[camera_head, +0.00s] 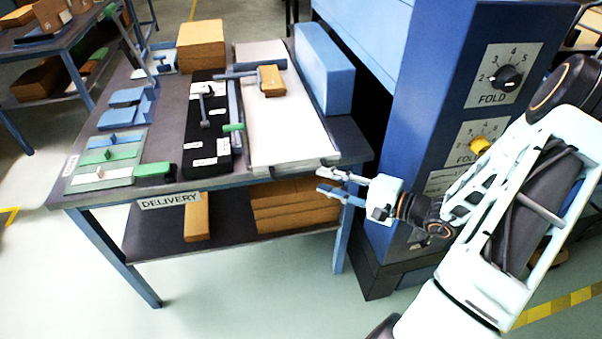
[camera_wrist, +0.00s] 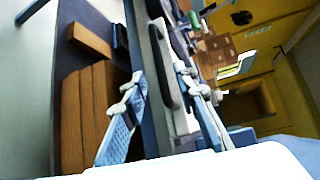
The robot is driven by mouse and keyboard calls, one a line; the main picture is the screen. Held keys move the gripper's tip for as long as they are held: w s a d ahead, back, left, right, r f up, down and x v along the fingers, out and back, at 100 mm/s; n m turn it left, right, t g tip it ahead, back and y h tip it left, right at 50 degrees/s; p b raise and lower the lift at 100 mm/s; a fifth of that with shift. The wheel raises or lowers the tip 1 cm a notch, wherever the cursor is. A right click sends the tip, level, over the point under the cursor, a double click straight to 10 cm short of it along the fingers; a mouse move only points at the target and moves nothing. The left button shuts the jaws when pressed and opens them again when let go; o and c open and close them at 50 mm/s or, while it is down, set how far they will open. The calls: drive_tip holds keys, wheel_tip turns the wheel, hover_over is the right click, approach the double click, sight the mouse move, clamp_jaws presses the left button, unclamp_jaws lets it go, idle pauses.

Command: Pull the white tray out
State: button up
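The white tray (camera_head: 283,120) is a long flat board lying on the right part of the table, its front end near the table's front edge. Its pale front face (camera_wrist: 183,121) shows in the wrist view with a dark bar handle (camera_wrist: 165,65) on it. My gripper (camera_head: 325,178) is just in front of this end, to the right. Its two fingers are spread, and in the wrist view the gripper (camera_wrist: 160,78) has one finger on each side of the handle. I cannot tell whether either finger touches it.
A black tray (camera_head: 207,140) with small tools lies left of the white tray. A brown block and grey bar (camera_head: 272,80) sit on the white tray. A blue box (camera_head: 323,68) stands at its right. The blue machine (camera_head: 430,110) rises close by. Brown stacks (camera_head: 290,208) lie below.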

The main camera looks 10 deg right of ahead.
sight(306, 175)
drive_tip(key=x, duration=0.7)
drive_tip(key=shift+w+a+f, duration=0.1)
drive_tip(key=shift+w+a, duration=0.1)
drive_tip(key=shift+w, duration=0.05)
drive_tip(key=shift+c, duration=0.4)
clamp_jaws()
